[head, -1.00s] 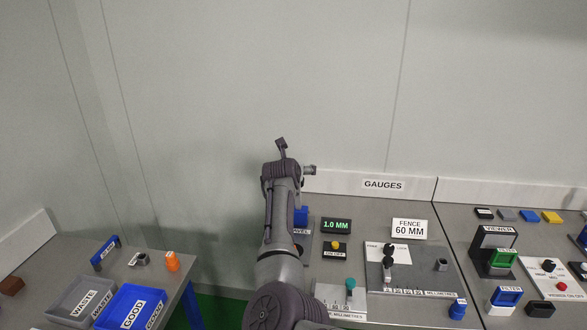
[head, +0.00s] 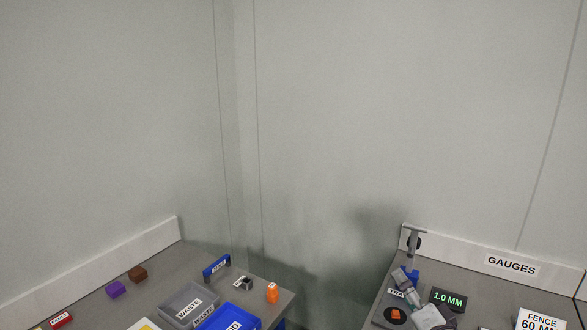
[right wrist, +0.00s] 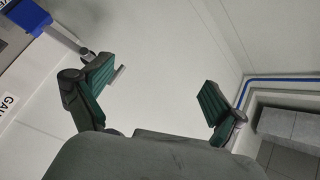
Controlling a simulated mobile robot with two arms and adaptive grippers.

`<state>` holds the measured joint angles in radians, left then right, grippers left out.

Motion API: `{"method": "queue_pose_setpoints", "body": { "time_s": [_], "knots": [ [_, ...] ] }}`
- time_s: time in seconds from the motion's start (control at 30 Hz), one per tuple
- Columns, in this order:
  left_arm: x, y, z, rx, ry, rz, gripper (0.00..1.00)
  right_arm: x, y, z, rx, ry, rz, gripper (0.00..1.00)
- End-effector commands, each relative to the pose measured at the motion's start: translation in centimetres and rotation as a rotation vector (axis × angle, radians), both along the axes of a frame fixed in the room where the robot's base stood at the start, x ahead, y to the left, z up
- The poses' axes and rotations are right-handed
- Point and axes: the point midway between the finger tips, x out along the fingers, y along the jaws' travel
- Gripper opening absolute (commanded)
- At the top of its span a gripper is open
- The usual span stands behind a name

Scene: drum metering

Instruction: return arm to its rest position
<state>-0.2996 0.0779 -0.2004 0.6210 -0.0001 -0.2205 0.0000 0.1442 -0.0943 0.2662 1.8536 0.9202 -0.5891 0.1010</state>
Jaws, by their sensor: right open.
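My right arm (head: 428,314) shows only partly at the bottom right of the head view, over the left end of the gauge bench. Its gripper (head: 405,282) is small there, in front of a blue part of the gauge. In the right wrist view the right gripper (right wrist: 160,92) is open, its two green-padded fingers wide apart with nothing between them. Pale wall lies beyond the fingers. My left gripper is in neither view.
A grey bracket (head: 412,240) stands behind. The left table holds a grey waste bin (head: 174,305) and an orange piece (head: 272,293). A gap separates the tables.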

Motion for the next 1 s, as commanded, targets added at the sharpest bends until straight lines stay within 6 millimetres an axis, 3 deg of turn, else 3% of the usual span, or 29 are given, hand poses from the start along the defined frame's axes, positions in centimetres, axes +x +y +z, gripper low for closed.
{"method": "queue_pose_setpoints", "body": {
  "time_s": [0.03, 0.1, 0.2, 0.3, 0.5, 0.7, 0.93, 1.0],
  "knots": [
    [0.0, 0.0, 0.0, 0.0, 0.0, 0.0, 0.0, -2.4, 1.8, -2.8, -0.132, 0.083, 0.061, 0.96],
    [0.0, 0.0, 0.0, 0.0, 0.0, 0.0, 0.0, -5.7, 3.9, -6.5, -0.306, 0.201, 0.148, 0.96],
    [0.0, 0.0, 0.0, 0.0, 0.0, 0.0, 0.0, -11.2, 5.8, -11.4, -0.529, 0.372, 0.261, 0.96],
    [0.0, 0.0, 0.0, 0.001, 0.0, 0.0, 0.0, -16.5, 6.4, -14.8, -0.703, 0.52, 0.351, 0.96],
    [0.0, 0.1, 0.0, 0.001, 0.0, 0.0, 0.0, -24.2, 6.0, -18.2, -0.913, 0.726, 0.458, 0.96],
    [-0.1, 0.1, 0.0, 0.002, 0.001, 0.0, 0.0, -30.0, 5.0, -19.4, -1.047, 0.878, 0.525, 0.96],
    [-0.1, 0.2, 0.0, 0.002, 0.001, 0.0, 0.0, -35.9, 3.7, -19.7, -1.165, 1.032, 0.585, 0.96],
    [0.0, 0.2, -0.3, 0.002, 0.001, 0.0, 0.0, -35.0, 3.8, -21.9, -1.158, 1.032, 0.586, 0.96]
  ]
}}
